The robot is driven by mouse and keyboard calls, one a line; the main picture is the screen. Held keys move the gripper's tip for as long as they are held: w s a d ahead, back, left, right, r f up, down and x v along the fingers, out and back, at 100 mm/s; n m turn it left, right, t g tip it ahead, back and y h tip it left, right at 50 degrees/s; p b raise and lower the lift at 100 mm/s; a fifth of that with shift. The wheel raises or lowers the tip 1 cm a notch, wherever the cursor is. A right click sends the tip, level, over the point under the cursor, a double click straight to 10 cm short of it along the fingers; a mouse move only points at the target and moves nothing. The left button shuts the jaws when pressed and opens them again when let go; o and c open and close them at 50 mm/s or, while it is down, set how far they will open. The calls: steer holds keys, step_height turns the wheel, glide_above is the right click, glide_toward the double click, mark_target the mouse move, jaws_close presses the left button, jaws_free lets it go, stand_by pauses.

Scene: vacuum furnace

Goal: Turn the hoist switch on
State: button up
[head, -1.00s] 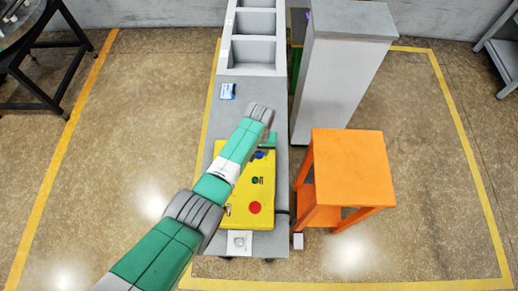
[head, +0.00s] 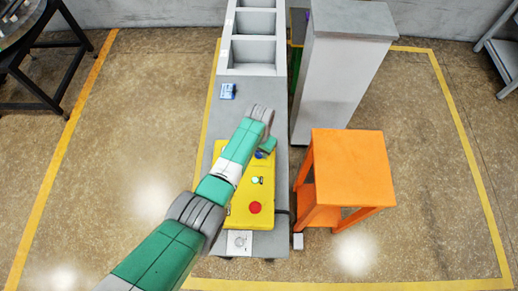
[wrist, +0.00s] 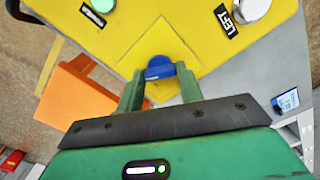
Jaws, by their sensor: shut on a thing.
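The yellow control box (head: 266,192) lies on the grey bench. A blue switch knob (wrist: 159,68) sits on its yellow face, inside a diamond outline. My gripper (wrist: 160,74) is shut on this knob, with one green finger on each side. In the head view, the knob (head: 259,155) is partly hidden by my gripper (head: 267,147). A green button or lamp (head: 257,180) on the box looks bright, and it also shows in the wrist view (wrist: 103,5). A red button (head: 255,207) is nearer the box's front end.
An orange stool (head: 352,168) stands right of the bench, beside a tall grey cabinet (head: 345,80). A blue card (head: 227,91) lies on the grey bench (head: 245,90) beyond the box. Grey bins (head: 253,52) are at the far end.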

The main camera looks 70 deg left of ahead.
mark_target(259, 152)
stand_by(0.3)
steer(key=o, duration=1)
step_height(259, 152, up, 8)
steer(key=shift+f+p, duration=0.1)
steer(key=shift+p, duration=0.65)
